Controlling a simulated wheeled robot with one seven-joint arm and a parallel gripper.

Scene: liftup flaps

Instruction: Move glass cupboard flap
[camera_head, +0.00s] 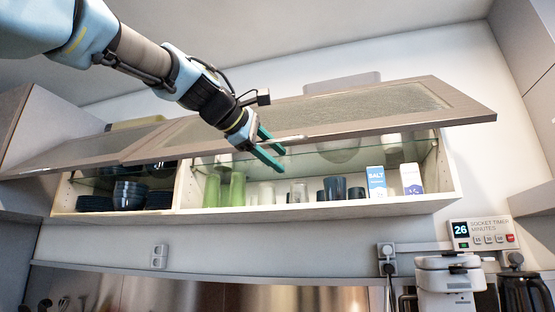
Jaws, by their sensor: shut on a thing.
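The right glass cupboard flap (440,118), a brown-grey frame with a textured glass panel (360,105), is lifted and tilted outward above the open right compartment. My gripper (278,149) is at the flap's lower front edge, left of its middle, with teal fingers. It is shut on the flap's light edge handle (291,138). The exact contact is small and partly covered by the fingers. A second glass flap (75,158) on the left is also raised, over the left compartment.
The cupboard (330,211) holds green glasses (237,189), dark mugs (335,188), a salt carton (376,181) and dark bowls (129,194). A side cabinet (45,125) stands left. Below right are a socket timer (480,234) and a white appliance (448,275). The wall between is mostly clear.

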